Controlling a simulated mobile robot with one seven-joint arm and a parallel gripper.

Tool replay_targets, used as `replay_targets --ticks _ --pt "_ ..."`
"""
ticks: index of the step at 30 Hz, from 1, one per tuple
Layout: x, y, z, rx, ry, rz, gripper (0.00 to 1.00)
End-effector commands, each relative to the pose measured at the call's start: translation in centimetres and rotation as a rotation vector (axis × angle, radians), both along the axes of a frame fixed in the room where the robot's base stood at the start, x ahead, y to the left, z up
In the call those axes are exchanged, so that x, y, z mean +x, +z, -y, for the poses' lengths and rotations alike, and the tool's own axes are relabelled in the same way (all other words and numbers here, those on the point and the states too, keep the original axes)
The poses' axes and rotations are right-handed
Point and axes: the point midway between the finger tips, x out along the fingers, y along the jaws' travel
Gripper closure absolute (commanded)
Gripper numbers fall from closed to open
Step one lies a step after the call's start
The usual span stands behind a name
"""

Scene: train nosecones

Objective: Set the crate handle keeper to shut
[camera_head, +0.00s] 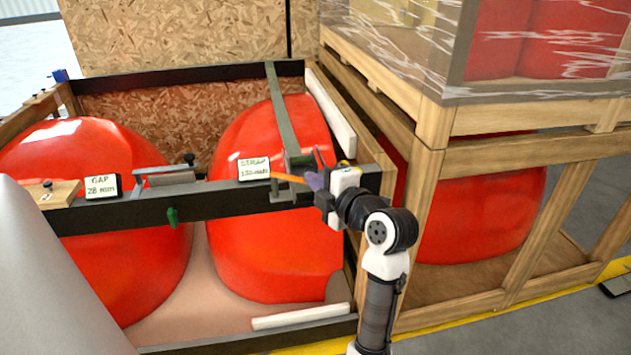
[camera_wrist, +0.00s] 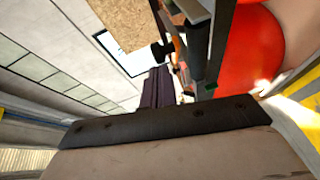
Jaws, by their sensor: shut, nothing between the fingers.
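The crate (camera_head: 110,212) is open-topped, with a dark front rail. A grey handle-like fitting (camera_head: 167,178) sits on that rail, with a black knob (camera_head: 189,158) at its right and a green tab (camera_head: 172,217) below. I cannot tell for sure which part is the keeper or how it is set. My gripper (camera_head: 314,172) is at the rail's right end, close to the grey strap bar and well right of the handle fitting. Its purple fingers (camera_wrist: 157,88) are together and empty. In the wrist view a dark knob and a grey bar (camera_wrist: 203,60) are just past the fingers.
Red nosecones (camera_head: 270,220) fill the crate. A STRAP card (camera_head: 254,168) and a GAP card (camera_head: 101,187) stand on the rail. An orange strip (camera_head: 290,179) runs beside my gripper. A wooden frame with a wrapped load (camera_head: 430,190) blocks the right side.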

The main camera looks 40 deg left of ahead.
Motion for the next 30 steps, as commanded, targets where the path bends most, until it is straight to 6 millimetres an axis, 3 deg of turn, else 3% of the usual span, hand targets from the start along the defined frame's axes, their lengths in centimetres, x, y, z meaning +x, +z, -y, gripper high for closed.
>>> replay_targets --ticks 17,30 --pt "1.5 -0.2 0.0 -0.001 0.105 0.002 1.0" --pt "4.8 -0.4 -0.8 0.0 0.387 -0.001 1.0"
